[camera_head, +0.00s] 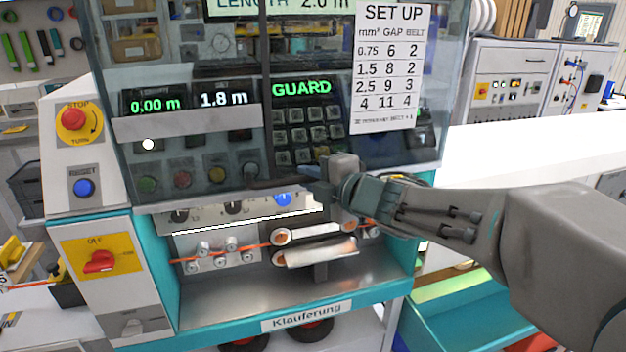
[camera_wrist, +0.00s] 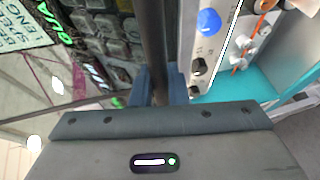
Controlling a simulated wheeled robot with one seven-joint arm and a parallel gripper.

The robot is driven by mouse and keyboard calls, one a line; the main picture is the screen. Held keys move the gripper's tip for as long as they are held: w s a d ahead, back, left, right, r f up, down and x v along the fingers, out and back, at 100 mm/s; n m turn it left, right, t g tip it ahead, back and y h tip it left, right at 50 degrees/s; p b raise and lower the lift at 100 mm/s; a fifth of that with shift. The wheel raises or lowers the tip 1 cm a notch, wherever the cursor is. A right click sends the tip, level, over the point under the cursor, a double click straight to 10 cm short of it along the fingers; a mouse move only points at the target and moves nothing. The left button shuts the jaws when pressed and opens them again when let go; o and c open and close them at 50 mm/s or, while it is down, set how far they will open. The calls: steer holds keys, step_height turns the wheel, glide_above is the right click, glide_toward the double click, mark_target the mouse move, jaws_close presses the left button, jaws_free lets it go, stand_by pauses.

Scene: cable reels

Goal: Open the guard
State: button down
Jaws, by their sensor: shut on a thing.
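The guard (camera_head: 240,155) is a clear, smoky pane across the front of the machine, over the displays and buttons. Its lower edge hangs above the rollers (camera_head: 315,245) and the orange cable, which show uncovered. A dark handle bar (camera_head: 278,184) runs along the guard's lower part. My gripper (camera_head: 322,180) reaches in from the right and is shut on this bar. In the wrist view the bar (camera_wrist: 153,40) runs down between the two fingers (camera_wrist: 160,88). The fingertips' far sides are partly hidden.
A red stop button (camera_head: 73,118) and a blue reset button (camera_head: 84,187) sit on the left housing, above a red rotary switch (camera_head: 100,262). The display reads GUARD (camera_head: 301,88) in green. A white bench top (camera_head: 500,150) lies behind my arm.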

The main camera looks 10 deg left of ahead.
stand_by(0.3)
steer(key=c, duration=1.4)
jaws_free()
steer(key=shift+d, duration=0.1)
steer(key=v, duration=1.3)
steer(key=shift+s+d+b, duration=0.2)
steer(key=shift+d+b, duration=0.05)
steer(key=shift+b, duration=0.1)
